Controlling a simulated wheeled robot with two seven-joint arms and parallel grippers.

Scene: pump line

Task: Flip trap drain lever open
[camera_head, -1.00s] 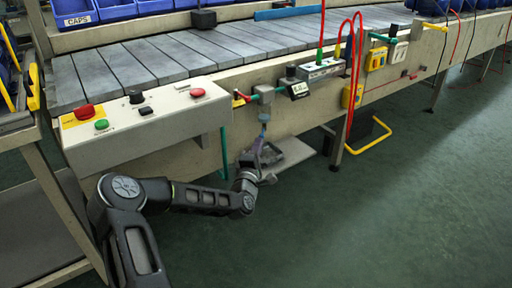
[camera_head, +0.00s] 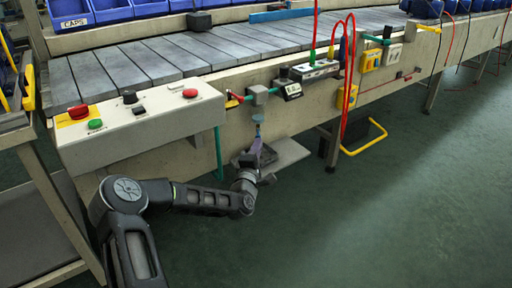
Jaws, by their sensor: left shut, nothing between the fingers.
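A water trap with a grey head (camera_head: 262,95) hangs on the conveyor's side rail, with a red handle at its left. A small bluish bowl (camera_head: 258,119) shows below the head. My left arm reaches in low from the left, and its dark gripper (camera_head: 257,146) points up just under the bowl. The fingers look shut and empty. The drain lever is too small to make out, and I cannot tell whether the fingertips touch it. My right gripper is not in view.
A control box (camera_head: 140,122) with red and green buttons stands out left of the trap. A small display (camera_head: 292,90) and a socket block (camera_head: 315,69) with cables sit to the right. A grey plate (camera_head: 285,153) lies behind the gripper. The floor at right is clear.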

